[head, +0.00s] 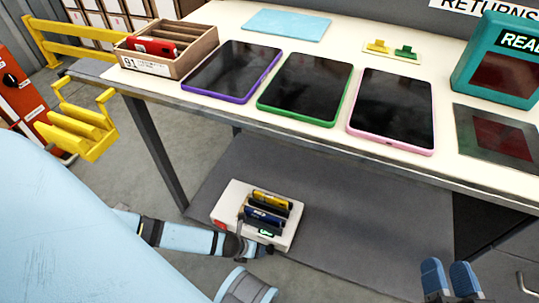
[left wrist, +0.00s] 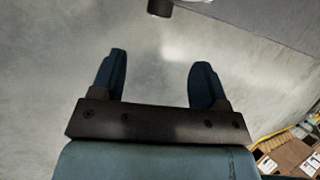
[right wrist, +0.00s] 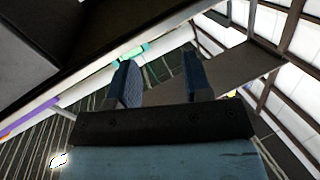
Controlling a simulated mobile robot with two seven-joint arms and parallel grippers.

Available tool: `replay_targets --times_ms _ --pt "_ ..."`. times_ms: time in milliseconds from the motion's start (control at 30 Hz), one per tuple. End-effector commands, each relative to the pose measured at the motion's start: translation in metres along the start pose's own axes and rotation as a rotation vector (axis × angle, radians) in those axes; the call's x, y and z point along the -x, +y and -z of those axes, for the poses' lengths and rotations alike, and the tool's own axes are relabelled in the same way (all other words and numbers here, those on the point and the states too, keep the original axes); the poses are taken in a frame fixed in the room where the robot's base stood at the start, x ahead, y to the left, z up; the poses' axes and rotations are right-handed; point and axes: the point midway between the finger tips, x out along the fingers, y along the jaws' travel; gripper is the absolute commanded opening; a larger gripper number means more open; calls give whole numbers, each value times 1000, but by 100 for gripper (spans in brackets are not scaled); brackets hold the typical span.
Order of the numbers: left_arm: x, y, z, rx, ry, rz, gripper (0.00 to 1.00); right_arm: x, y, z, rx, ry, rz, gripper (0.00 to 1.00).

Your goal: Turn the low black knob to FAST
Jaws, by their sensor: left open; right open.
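An orange-red cabinet (head: 18,98) stands at the far left of the head view, cut by the picture's edge. A black knob (head: 10,79) shows on its face; I cannot tell whether it is the low one, and no FAST mark is readable. My right gripper (head: 448,278) is open and empty at the bottom right of the head view, far from the cabinet. It also shows in the right wrist view (right wrist: 158,82). My left gripper (left wrist: 158,80) is open and empty above grey floor in the left wrist view. I cannot make out its fingers in the head view.
The table (head: 225,112) holds three tablets, a wooden box (head: 168,50) and a teal READ device (head: 500,55). A yellow rack (head: 82,128) stands in front of the cabinet. A white box (head: 230,200) with several cylinders is below the table.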

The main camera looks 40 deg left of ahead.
Motion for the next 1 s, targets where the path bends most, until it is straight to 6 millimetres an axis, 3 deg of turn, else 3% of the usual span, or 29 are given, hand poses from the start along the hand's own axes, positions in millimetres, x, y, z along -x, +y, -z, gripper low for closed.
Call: replay_targets --times_ms 167,300,433,700,1000 --pt "-14 2 2 -1 0 -1 68 0 0 -9 -2 -17 8 46" --pt "-39 2 2 1 -1 1 68 -1 4 -28 1 -71 14 46" --pt "-69 2 3 2 -1 0 68 -5 11 -34 68 -57 19 46" --pt "-120 2 2 2 -1 0 68 -13 26 -25 264 56 19 46" --pt "-140 1 1 2 0 0 68 -16 32 -17 361 112 16 46"
